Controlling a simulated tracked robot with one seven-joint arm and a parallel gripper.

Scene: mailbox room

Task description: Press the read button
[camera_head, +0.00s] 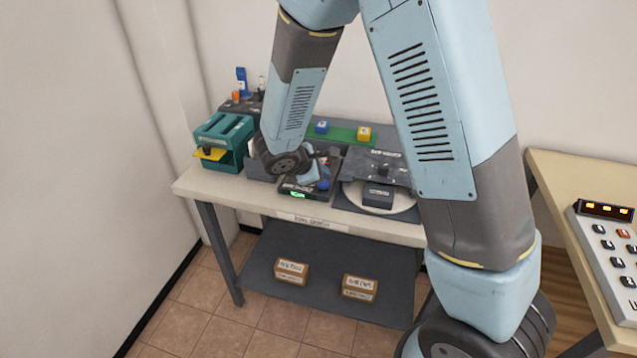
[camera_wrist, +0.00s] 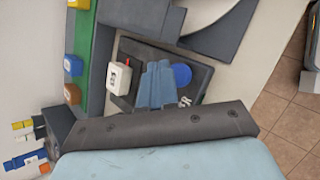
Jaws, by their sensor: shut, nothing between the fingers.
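A dark reader-like device (camera_head: 318,192) with a small green display stands at the front of the table; it also shows in the wrist view (camera_wrist: 200,96). A white labelled block (camera_wrist: 119,78) is on or beside the device's left side. My gripper (camera_wrist: 157,68) is shut and empty over the device, just left of the blue button in the wrist view. Contact cannot be told.
A teal rack (camera_head: 224,140) with a yellow piece stands at the table's left. A round white plate (camera_head: 404,204) with a dark block is right of the device. A green strip (camera_head: 343,134) with coloured blocks lies behind. A keypad table (camera_head: 570,180) is at the right.

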